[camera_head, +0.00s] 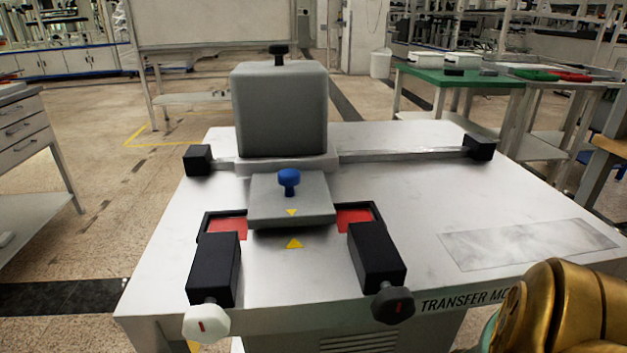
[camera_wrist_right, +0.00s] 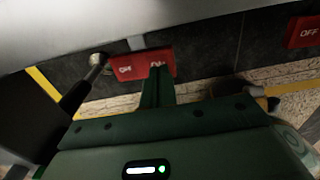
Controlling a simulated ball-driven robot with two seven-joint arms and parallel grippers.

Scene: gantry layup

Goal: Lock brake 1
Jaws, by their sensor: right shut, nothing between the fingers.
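In the right wrist view a red pedal-like block (camera_wrist_right: 130,66) with white lettering, partly covered, sits beside a dark panel. A second red block (camera_wrist_right: 303,31), marked OFF, shows at the right edge. Neither block carries a visible number, so I cannot tell which is brake 1. My right gripper (camera_wrist_right: 158,72) is shut and empty. Its dark green fingers overlap the right end of the first red block; I cannot tell whether they touch it. The blocks and this gripper do not show in the head view. My left gripper is in neither view.
The white transfer table (camera_head: 400,255) fills the head view, with a grey block (camera_head: 280,110), a blue-knobbed plate (camera_head: 320,205), a white knob (camera_head: 206,322) and a dark knob (camera_head: 393,305). My gold arm is at lower right. Open floor lies left.

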